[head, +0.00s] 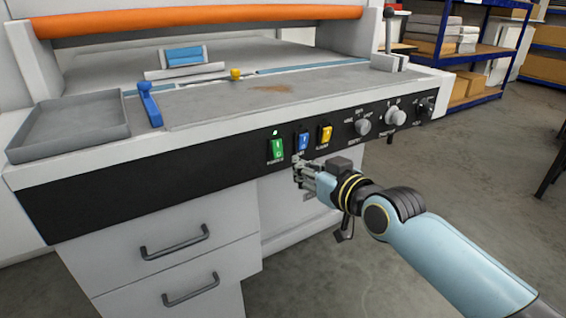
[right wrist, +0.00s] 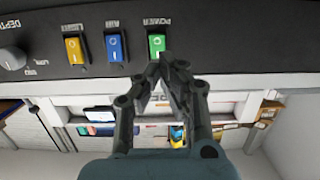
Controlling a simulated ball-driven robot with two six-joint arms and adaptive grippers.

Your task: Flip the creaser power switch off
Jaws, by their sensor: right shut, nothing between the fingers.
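The creaser's green power switch (head: 277,149) sits on the black front panel (head: 120,190), leftmost of three coloured rocker switches. A small green light above it is lit. The switch also shows in the right wrist view (right wrist: 157,44), under the label POWER, with the picture upside down. My right gripper (head: 297,166) is shut and empty, in front of the panel and a little below and right of the green switch in the head view. In the wrist view its fingertips (right wrist: 163,62) come close to the switch's edge; I cannot tell whether they touch. My left gripper is not in view.
A blue switch (head: 302,141) and a yellow switch (head: 324,133) are just right of the green one, then several knobs (head: 363,127). A grey tray (head: 70,128) and a blue lever (head: 150,104) are on top at left. Drawers (head: 175,243) are below.

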